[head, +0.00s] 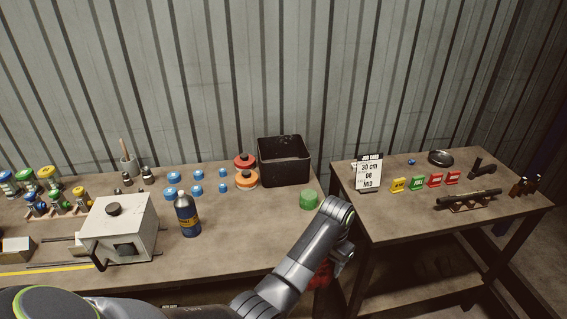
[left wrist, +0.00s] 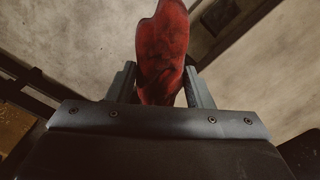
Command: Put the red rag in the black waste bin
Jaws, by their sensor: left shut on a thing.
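The red rag (head: 319,274) hangs from my left gripper (head: 334,268), just off the front right corner of the left workbench, largely hidden behind my arm in the head view. In the left wrist view the rag (left wrist: 162,50) is pinched between the two fingers of my left gripper (left wrist: 162,88), which is shut on it. The black waste bin (head: 286,173), an open-topped box, stands at the back right of the left workbench, farther back than the gripper. My right gripper is not in view.
A green round container (head: 309,199) stands between my arm and the bin. Orange (head: 246,180) and red (head: 244,161) spools sit left of the bin. A dark bottle (head: 187,215) and a grey machine (head: 118,228) stand farther left. A job card (head: 369,172) stands on the right table.

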